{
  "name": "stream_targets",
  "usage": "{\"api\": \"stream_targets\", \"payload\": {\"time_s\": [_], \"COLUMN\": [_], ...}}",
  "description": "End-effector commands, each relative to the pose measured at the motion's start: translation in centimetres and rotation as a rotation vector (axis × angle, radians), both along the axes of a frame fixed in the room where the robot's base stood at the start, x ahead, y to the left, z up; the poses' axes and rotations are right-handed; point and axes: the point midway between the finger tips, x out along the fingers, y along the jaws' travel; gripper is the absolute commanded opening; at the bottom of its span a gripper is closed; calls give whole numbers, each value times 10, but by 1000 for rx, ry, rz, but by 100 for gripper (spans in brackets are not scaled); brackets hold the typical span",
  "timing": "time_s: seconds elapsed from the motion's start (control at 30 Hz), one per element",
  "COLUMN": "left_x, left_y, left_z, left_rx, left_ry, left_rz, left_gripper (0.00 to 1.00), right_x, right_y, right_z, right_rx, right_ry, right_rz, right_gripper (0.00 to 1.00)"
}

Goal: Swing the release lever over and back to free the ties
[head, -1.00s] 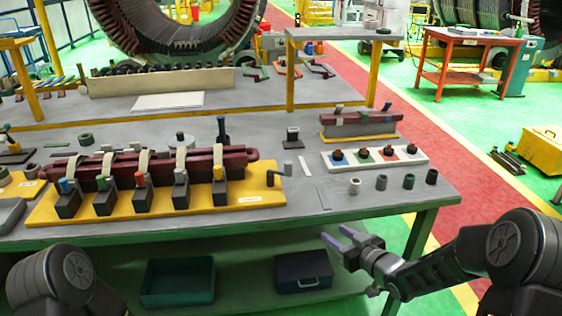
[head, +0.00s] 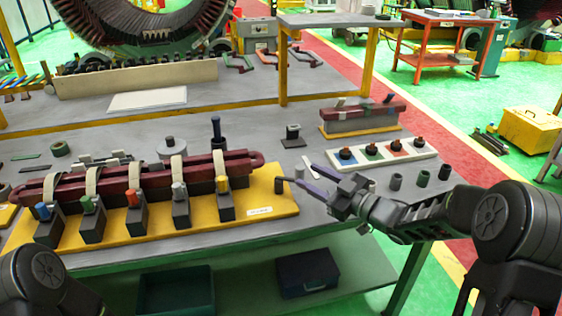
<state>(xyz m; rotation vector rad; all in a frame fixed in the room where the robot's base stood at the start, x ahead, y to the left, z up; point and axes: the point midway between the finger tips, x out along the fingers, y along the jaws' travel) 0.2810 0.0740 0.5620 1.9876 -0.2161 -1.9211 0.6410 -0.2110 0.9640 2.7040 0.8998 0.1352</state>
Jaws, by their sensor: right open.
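The yellow fixture (head: 275,217) on the workbench holds a dark red coil bar (head: 238,162). Several cream ties (head: 179,168) loop over the bar, above black blocks with coloured tops. The release lever (head: 279,185) is a small dark cylinder and arm at the fixture's right end. My right gripper (head: 299,171) is open, its purple fingers pointing left just right of the lever. The near fingertip overlaps the lever's arm in the picture; I cannot tell whether they touch. My left gripper is out of view.
A white tray (head: 428,154) with coloured squares and a second block fixture (head: 360,119) stand behind my right gripper. Small dark cylinders (head: 423,178) stand near the bench's right edge. A grey post (head: 216,132) rises behind the bar.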

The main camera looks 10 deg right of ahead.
Motion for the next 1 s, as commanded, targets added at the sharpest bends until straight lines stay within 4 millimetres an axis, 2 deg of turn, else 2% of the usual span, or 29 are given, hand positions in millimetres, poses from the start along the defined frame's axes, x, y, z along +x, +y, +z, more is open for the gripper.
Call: {"api": "stream_targets", "payload": {"time_s": [0.37,0.8,1.0], "left_x": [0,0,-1], "left_y": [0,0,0], "left_z": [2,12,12], "left_rx": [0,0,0], "left_ry": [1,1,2], "left_rz": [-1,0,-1], "left_gripper": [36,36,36], "right_x": [7,56,63], "right_y": [5,42,47], "right_z": [0,0,0], "right_rx": [0,0,1], "right_ry": [0,2,1], "right_rz": [1,1,-2], "right_gripper": [44,44,44]}}
